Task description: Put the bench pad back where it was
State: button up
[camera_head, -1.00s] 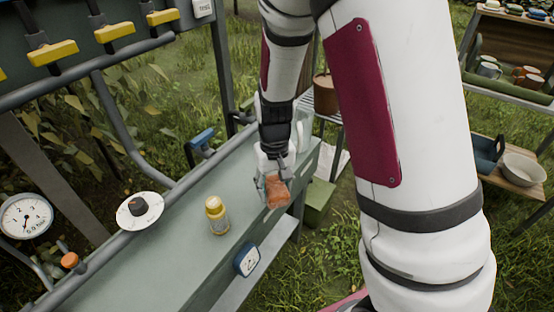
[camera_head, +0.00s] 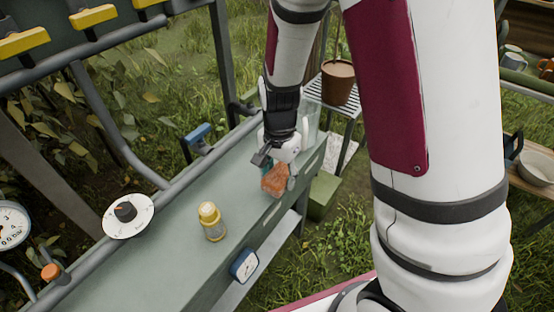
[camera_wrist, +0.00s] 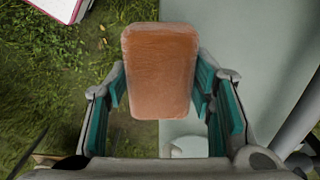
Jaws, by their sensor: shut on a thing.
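The bench pad (camera_head: 275,181) is an orange-brown rounded block. In the head view it is at the far part of the grey-green bench (camera_head: 172,262), by its right edge. My gripper (camera_head: 273,172) is shut on it from above. In the wrist view the pad (camera_wrist: 160,72) sits between my gripper's teal-lined fingers (camera_wrist: 161,100), partly over the bench top and partly past its edge over grass. I cannot tell whether the pad touches the bench.
A blue-framed gauge (camera_head: 244,265) is on the bench's front side. A potted plant (camera_head: 338,82) stands on a rack behind. Bench top between bottle and pad is clear.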

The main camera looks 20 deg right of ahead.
jog(key=w+d, duration=0.1)
jog(key=w, duration=0.2)
jog(key=w+d, duration=0.1)
jog(key=w, duration=0.2)
jog(key=w+f, duration=0.1)
jog(key=w, duration=0.2)
jog(key=shift+w+d+b, duration=0.1)
jog(key=shift+d+b, duration=0.3)
jog(key=shift+f, duration=1.7)
jog(key=shift+f+b, duration=0.2)
jog(key=shift+b, duration=0.1)
jog(key=o, duration=1.1)
notch_tip(320, 180, up, 12)
jog(key=p, duration=0.1)
jog(key=shift+r+p, duration=0.25)
jog(key=shift+p, duration=0.05)
